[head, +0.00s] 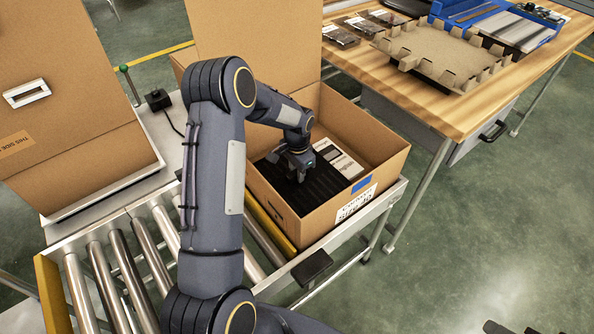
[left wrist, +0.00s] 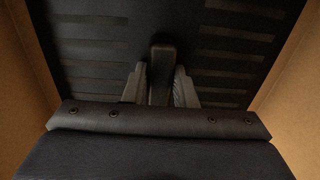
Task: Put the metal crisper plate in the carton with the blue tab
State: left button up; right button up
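The carton with the blue tab (head: 361,185) stands open on the conveyor, its tall flap up at the back. The metal crisper plate (head: 318,191) is black and slotted and is inside this carton, beside a white printed item (head: 340,158). My left gripper (head: 299,174) reaches down into the carton over the plate. In the left wrist view the plate (left wrist: 90,70) fills the space between the carton walls. Whether the plate rests on the bottom cannot be told.
Bare rollers (head: 115,270) lie in front. A wooden table (head: 425,118) at the right holds a cardboard tray (head: 440,55), dark packets (head: 340,37) and a blue item (head: 480,15). The floor at the lower right is clear.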

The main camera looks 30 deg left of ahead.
pick_arm(q)
jog(key=o, duration=0.4)
jog(key=shift+r, duration=0.1)
jog(key=shift+r+p, duration=0.3)
notch_tip(320, 180, up, 12)
jog(key=p, duration=0.2)
jog(key=shift+r, duration=0.25)
jog(key=shift+s+f, duration=0.1)
